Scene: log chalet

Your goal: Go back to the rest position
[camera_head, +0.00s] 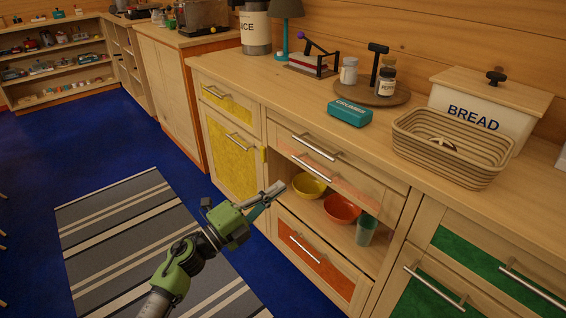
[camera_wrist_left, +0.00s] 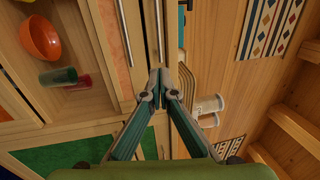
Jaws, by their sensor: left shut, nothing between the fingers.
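My left gripper (camera_head: 276,189) is in front of the wooden cabinet (camera_head: 232,103), near the left side of its open shelf compartment. Its green arm comes up from the bottom of the head view. In the left wrist view the two fingers (camera_wrist_left: 160,78) meet at their tips, shut with nothing between them. Silver drawer handles show beyond the fingertips in that view; I cannot tell how far away they are. My right gripper is not in view.
The open compartment holds a yellow bowl (camera_head: 309,185), an orange bowl (camera_head: 341,209) and a green cup (camera_head: 366,230). Blue floor and a striped rug (camera_head: 110,225) lie clear at left.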

